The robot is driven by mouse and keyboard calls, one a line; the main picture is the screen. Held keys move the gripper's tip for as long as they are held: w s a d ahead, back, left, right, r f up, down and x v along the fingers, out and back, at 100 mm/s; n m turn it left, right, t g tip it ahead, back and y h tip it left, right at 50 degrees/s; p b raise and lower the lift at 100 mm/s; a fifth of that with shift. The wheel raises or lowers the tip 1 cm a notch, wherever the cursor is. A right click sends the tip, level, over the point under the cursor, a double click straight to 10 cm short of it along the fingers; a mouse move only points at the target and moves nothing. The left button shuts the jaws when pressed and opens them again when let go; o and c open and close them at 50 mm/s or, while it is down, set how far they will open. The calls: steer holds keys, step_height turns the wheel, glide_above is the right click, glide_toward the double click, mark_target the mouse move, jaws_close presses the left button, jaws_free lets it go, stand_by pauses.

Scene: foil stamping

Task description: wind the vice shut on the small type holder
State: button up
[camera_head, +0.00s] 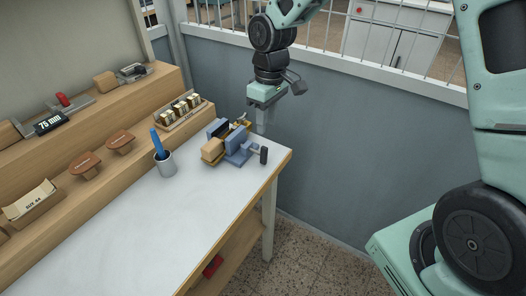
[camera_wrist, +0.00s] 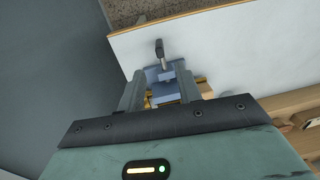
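The blue vice (camera_head: 236,147) sits near the far right corner of the white-topped bench. Its crank with a black grip (camera_head: 264,155) points toward the bench's right edge; the crank also shows in the wrist view (camera_wrist: 160,50). A tan wooden block (camera_head: 212,150) is at the vice's left side, and a small wood-and-brass piece, perhaps the type holder (camera_head: 241,122), shows behind the jaws. I cannot tell how tightly the jaws sit on it. My gripper (camera_head: 262,122) points down above and behind the vice. In the wrist view its two fingers are apart with nothing gripped between them.
A grey cup with a blue-handled tool (camera_head: 165,163) stands left of the vice. A wooden tray of small brass-coloured pieces (camera_head: 183,112) is behind it. Stepped wooden shelves line the left. A grey wall panel (camera_head: 340,150) rises beyond the bench. The bench's near top is clear.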

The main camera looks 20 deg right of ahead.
mark_target(265, 147)
steer(key=f, duration=1.1)
steer(key=shift+s+a+p, duration=0.3)
steer(key=shift+a+p, duration=0.05)
steer(key=shift+a, duration=0.05)
steer(key=shift+c, duration=0.3)
jaws_close()
